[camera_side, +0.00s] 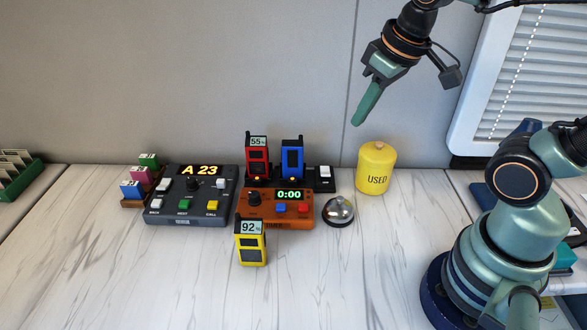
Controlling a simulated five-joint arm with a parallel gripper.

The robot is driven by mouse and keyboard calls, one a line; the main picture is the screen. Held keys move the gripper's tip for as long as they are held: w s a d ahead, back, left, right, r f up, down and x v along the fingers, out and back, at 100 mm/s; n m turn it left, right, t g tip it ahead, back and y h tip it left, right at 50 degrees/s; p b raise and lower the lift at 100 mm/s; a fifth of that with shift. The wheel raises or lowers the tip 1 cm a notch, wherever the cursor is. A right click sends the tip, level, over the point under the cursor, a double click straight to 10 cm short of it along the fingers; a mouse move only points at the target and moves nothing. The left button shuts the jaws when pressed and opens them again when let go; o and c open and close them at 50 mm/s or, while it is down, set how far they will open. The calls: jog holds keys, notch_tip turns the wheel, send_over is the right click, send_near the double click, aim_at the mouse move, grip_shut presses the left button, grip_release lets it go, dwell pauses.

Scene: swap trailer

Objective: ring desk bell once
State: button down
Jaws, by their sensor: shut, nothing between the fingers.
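The desk bell (338,211) is a small silver dome on a dark base. It stands upright on the light wood-grain counter, right of the orange timer box. My gripper (357,122) is high above the counter, up and slightly right of the bell, and apart from it. Its green fingers are shut with nothing between them and point down and to the left.
A yellow canister (376,169) marked USED stands just behind and right of the bell. The orange timer box (275,208) reads 0:00. The front counter (350,285) is clear.

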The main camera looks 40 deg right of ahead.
jog(key=f+n+g, duration=0.2)
jog(key=g, duration=0.1)
jog(key=n+g, duration=0.4)
jog(key=g, duration=0.2)
send_over(340, 201)
jog(key=w, duration=0.1)
notch_tip(340, 201, down, 4)
jog(key=shift+w+d+f+n+g, duration=0.15)
jog(key=shift+f+n+g, duration=0.2)
jog(key=shift+f+g, duration=0.3)
jog(key=shift+d+f+n+g, duration=0.1)
jog(key=shift+f+n+g, duration=0.25)
jog(key=shift+f+g, duration=0.3)
jog(key=shift+f, duration=4.45)
jog(key=shift+f, duration=0.15)
jog(key=shift+a+f, duration=0.1)
jog(key=shift+f, duration=0.15)
